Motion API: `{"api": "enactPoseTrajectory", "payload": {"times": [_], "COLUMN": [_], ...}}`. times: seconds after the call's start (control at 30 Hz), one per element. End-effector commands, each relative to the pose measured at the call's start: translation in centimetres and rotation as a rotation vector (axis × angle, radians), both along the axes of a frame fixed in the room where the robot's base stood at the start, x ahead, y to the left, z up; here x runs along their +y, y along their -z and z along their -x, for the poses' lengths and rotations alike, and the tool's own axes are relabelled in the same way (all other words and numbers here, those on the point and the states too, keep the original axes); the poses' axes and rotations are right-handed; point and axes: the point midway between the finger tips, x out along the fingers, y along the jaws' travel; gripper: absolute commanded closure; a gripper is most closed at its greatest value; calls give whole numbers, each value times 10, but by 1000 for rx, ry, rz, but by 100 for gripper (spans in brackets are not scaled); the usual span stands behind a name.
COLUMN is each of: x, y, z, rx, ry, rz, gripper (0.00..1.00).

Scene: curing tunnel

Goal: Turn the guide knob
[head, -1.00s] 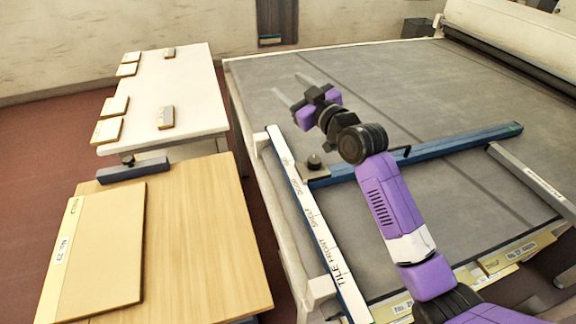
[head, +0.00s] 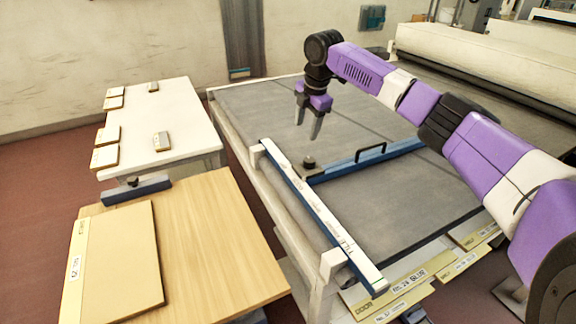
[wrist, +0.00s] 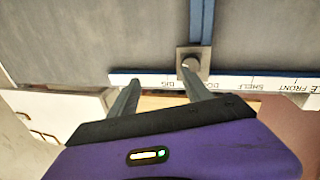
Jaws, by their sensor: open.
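The guide knob (head: 309,162) is a small dark round knob on a plate at the left end of the blue guide bar (head: 365,161), beside the white labelled rail (head: 312,199). In the wrist view the knob (wrist: 190,64) sits just beyond the tip of the right finger. My gripper (head: 309,128) is open and empty, fingers pointing down, above the grey bed and apart from the knob. In the wrist view my gripper (wrist: 162,86) has its two fingers spread wide, with the knob near the right one.
The grey bed (head: 262,115) is mostly clear. A black handle (head: 370,151) stands up from the guide bar. A wooden table (head: 205,235) with a board and a white table (head: 178,125) with several small tiles stand at left. Labelled cards (head: 407,288) are at the front edge.

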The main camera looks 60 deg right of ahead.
Motion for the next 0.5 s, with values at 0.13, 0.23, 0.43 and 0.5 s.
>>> {"api": "enactPoseTrajectory", "payload": {"times": [0.13,0.23,0.43,0.5], "x": [13,17,18,18], "y": [13,14,27,37], "z": [32,41,41,40], "rx": [131,173,177,178], "ry": [-117,-182,-212,-211], "rz": [-71,-81,-78,-78], "gripper": [43,43,43,43]}}
